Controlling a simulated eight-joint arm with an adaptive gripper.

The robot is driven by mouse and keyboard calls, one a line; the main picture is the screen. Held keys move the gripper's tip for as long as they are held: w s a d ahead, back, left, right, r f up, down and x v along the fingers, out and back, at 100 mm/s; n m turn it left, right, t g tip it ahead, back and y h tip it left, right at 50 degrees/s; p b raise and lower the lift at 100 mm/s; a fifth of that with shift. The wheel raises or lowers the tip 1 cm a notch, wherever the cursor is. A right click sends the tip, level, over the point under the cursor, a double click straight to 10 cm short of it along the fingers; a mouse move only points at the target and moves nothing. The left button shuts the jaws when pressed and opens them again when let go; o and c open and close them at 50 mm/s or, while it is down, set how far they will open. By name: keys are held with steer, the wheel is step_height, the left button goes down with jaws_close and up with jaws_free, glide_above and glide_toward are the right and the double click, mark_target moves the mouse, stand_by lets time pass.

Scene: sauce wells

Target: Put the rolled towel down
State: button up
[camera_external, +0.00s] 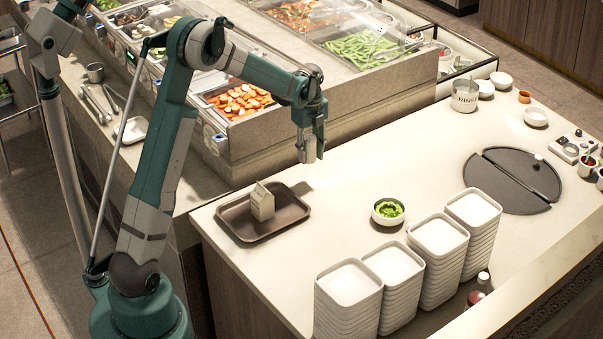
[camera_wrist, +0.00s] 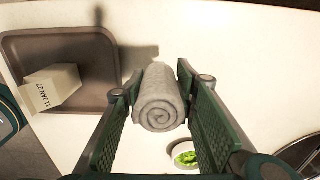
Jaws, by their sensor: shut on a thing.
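My gripper (camera_external: 310,157) is shut on the rolled towel (camera_wrist: 159,103), with a finger on each side of it. The towel is grey, and its spiral end faces the wrist camera. My gripper holds it above the pale counter (camera_external: 355,170), to the right of and above the brown tray (camera_external: 238,228). In the external view the towel is mostly hidden by the fingers. In the wrist view the tray (camera_wrist: 95,100) lies to the left of the towel.
A carton (camera_external: 262,203) stands on the tray. A bowl of greens (camera_external: 388,211) and stacks of white dishes (camera_external: 349,284) stand toward the front right. The food well counter (camera_external: 300,100) rises behind. Bare counter lies between tray and bowl.

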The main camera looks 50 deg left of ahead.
steer(key=shift+f, duration=0.1)
glide_above(309, 185)
steer(key=shift+w+f, duration=0.1)
steer(key=shift+f, duration=2.95)
steer(key=shift+f+b, duration=0.45)
steer(key=shift+f, duration=1.4)
steer(key=shift+f, duration=0.2)
steer(key=o, duration=0.9)
steer(key=shift+r, duration=0.15)
step_height(309, 185, up, 12)
steer(key=shift+r+p, duration=0.1)
steer(key=shift+p, duration=0.4)
